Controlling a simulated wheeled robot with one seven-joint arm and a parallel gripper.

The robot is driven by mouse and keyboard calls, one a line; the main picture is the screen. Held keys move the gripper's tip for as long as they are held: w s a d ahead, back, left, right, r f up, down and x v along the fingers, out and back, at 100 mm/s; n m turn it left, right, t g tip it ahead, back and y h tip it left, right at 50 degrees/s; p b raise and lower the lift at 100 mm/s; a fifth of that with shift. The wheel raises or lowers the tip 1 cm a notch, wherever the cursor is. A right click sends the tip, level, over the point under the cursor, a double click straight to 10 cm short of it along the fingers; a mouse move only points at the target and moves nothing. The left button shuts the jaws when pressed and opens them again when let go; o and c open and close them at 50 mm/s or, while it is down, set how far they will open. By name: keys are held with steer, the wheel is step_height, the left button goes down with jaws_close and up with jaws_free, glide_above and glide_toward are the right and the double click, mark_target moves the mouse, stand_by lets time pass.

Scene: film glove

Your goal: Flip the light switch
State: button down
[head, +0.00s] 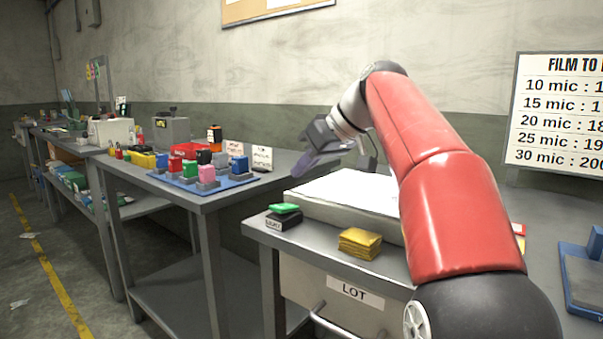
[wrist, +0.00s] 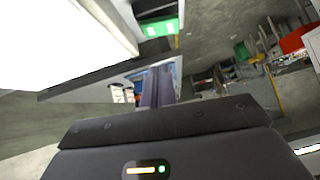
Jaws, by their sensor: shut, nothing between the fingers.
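The light switch (head: 284,218) is a small black box with a green rocker on top and a label on its front that seems to read LIGHT. It sits at the front left corner of the near bench, and the rocker looks tilted. In the wrist view the green rocker (wrist: 160,27) shows at the top, beside a bright white panel. My gripper (head: 308,168) is shut and empty. It is above and behind the switch in the head view, apart from it. In the wrist view its closed fingers (wrist: 156,86) point away from the camera, below the switch in the picture.
A white light panel (head: 345,190) lies right of the switch, and a stack of yellow packets (head: 360,243) stands in front of it. A drawer marked LOT (head: 349,291) is below. Left, another bench holds a blue tray (head: 231,184) of coloured blocks. A lamp neck stands behind my gripper.

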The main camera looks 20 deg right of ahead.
steer(key=v, duration=0.7)
steer(key=shift+s+r, duration=0.1)
